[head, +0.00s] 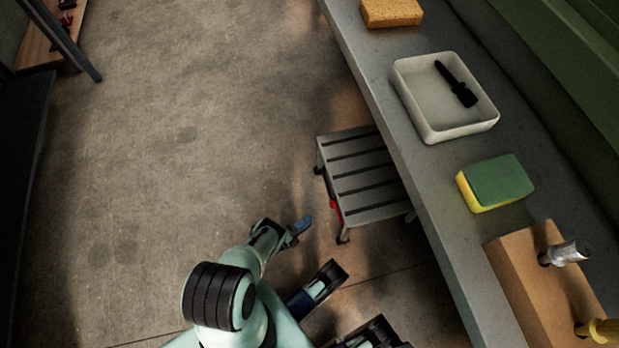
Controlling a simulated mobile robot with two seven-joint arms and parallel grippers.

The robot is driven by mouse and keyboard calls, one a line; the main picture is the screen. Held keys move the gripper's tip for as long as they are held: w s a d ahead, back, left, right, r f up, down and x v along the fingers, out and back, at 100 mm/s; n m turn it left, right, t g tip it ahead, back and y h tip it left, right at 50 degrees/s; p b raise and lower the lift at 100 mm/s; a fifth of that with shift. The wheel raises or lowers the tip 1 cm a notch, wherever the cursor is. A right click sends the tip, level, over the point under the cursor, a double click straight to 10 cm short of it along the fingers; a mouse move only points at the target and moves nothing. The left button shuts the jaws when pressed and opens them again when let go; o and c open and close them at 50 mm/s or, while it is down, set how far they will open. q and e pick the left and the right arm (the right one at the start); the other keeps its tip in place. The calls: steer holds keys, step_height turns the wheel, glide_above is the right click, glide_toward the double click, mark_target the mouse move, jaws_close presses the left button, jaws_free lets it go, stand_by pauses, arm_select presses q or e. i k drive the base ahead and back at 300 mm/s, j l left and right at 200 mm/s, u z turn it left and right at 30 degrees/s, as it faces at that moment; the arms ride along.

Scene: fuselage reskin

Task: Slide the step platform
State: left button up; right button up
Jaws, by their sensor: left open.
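The step platform (360,172) is a small grey slatted step with dark feet and a red part low on its left side. It stands upright on the floor, against or partly under the left edge of the long grey bench; its right side is hidden by the bench. My left gripper (297,227) is open and empty, just left of and below the platform's near left leg. A gap of floor shows between them. I cannot make out my right gripper among my dark parts at the bottom edge.
The grey bench (378,88) holds a white tray (422,95) with a black tool (456,84), a green-yellow sponge (496,182), a tan sponge (391,12) and a wooden block (540,285) with tools. The concrete floor (190,110) left of the platform is clear.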

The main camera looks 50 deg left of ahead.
mark_target(366, 184)
steer(key=k, duration=1)
